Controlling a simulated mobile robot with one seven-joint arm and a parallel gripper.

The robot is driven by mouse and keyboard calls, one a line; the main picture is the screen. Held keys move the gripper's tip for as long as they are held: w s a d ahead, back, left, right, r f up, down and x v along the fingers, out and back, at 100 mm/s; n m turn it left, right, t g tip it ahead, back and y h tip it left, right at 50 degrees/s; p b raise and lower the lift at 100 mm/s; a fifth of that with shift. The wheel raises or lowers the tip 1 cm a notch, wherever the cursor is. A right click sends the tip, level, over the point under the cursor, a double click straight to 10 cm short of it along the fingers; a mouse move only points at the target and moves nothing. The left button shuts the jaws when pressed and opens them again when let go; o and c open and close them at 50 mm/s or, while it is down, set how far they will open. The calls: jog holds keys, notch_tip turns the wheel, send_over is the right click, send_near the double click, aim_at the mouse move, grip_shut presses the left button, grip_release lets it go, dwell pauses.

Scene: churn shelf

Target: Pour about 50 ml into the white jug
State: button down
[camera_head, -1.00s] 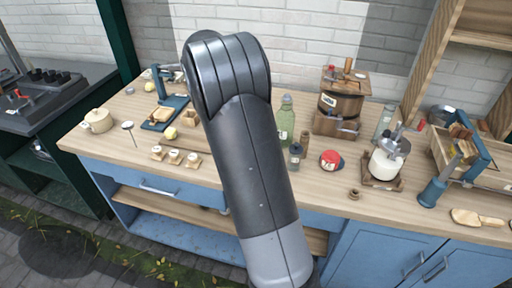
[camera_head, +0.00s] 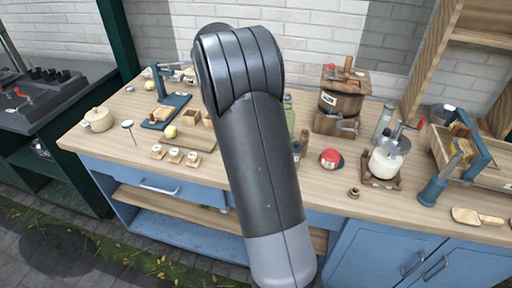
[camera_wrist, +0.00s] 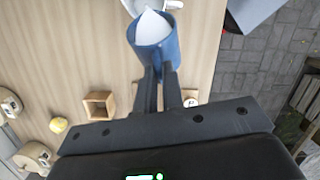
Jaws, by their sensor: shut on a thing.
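In the wrist view my gripper (camera_wrist: 160,76) is shut on a blue cup-like vessel (camera_wrist: 147,53). White contents (camera_wrist: 151,27) show inside the vessel, with a pointed outline. A white rim with a handle (camera_wrist: 174,4), perhaps the white jug, shows at the top edge, just beyond the blue vessel and partly cut off. I cannot tell whether the two touch or whether liquid is flowing. In the head view my arm hides the gripper, the blue vessel and any jug behind it.
A small wooden box (camera_wrist: 99,105) and a yellow ball (camera_wrist: 58,125) stand on the worktop (camera_wrist: 60,60). In the head view, a green bottle (camera_head: 290,118), a dark bottle (camera_head: 297,150), a red-topped round thing (camera_head: 330,158) and a glass churn (camera_head: 386,160) stand right of my arm.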

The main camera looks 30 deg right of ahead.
jog(key=shift+s+d+f+t+y+p, duration=0.3)
jog(key=shift+d+t+y+p, duration=0.2)
jog(key=shift+y, duration=0.2)
dwell(0.6)
jog(key=shift+s+d+r+y, duration=0.1)
jog(key=shift+d+r+y, duration=0.1)
jog(key=shift+d+y, duration=0.1)
jog(key=a+h, duration=0.1)
jog(key=w+g+h, duration=0.1)
jog(key=a+h, duration=0.1)
jog(key=shift+w+a+f, duration=0.2)
jog(key=shift+a+f, duration=0.1)
jog(key=shift+f, duration=0.05)
jog(key=shift+f+g, duration=0.1)
jog(key=shift+g, duration=0.3)
jog(key=shift+w+a+f+g+h+b, duration=0.5)
jog(key=shift+w+a+f+g+h, duration=0.2)
jog(key=shift+a+f+h, duration=0.55)
jog(key=shift+w+a+f+g+h+b, duration=0.5)
jog(key=shift+w+a+f+g+h, duration=0.15)
jog(key=shift+a+f+h, duration=0.55)
jog(key=shift+w+a+f+g+h+b, duration=0.6)
jog(key=shift+a+f+h, duration=0.4)
jog(key=shift+f, duration=0.4)
jog(key=shift+w+a+g+h+b, duration=0.4)
jog(key=shift+w+a+g+h, duration=0.05)
jog(key=shift+a+h, duration=0.25)
